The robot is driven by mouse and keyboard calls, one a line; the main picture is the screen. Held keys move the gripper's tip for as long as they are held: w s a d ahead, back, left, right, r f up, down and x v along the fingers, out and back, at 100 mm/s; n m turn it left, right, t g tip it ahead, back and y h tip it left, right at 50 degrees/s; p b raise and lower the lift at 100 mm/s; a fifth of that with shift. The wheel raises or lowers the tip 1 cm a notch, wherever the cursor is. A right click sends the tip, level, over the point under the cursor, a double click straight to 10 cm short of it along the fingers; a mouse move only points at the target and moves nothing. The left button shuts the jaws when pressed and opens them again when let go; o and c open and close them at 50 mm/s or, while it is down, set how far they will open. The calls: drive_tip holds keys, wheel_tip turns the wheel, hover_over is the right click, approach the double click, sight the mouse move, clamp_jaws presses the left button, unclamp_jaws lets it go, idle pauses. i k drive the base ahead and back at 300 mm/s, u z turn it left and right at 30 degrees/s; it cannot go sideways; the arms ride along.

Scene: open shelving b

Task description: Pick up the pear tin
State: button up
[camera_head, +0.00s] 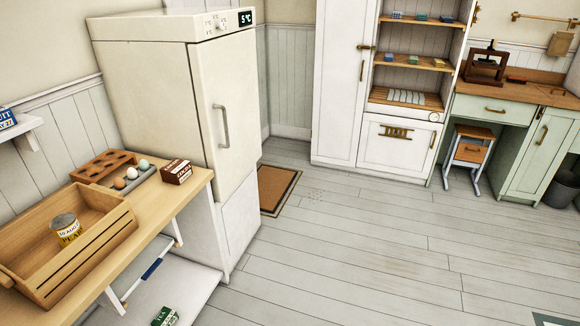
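The pear tin (66,230) is a short can with a yellow label and a bare metal top. It stands inside a wooden crate (98,252) with slatted sides, at the left of the head view. The crate rests on a wooden counter (150,222). The crate's walls rise around the tin, and its lower part is partly hidden. My gripper is not in this view.
On the counter behind the crate are a wooden holed rack (103,166), a tray with several eggs (133,176) and a brown box (176,171). A tall fridge (185,110) stands beyond. A green tea box (165,316) lies lower down. The floor (380,240) is clear.

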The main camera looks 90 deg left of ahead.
sight(66, 227)
drive_tip(key=u, duration=4.45)
drive_tip(key=i, duration=1)
drive_tip(key=u, duration=0.45)
drive_tip(key=k, duration=1.05)
drive_tip(key=u, duration=0.6)
drive_tip(key=i, duration=0.6)
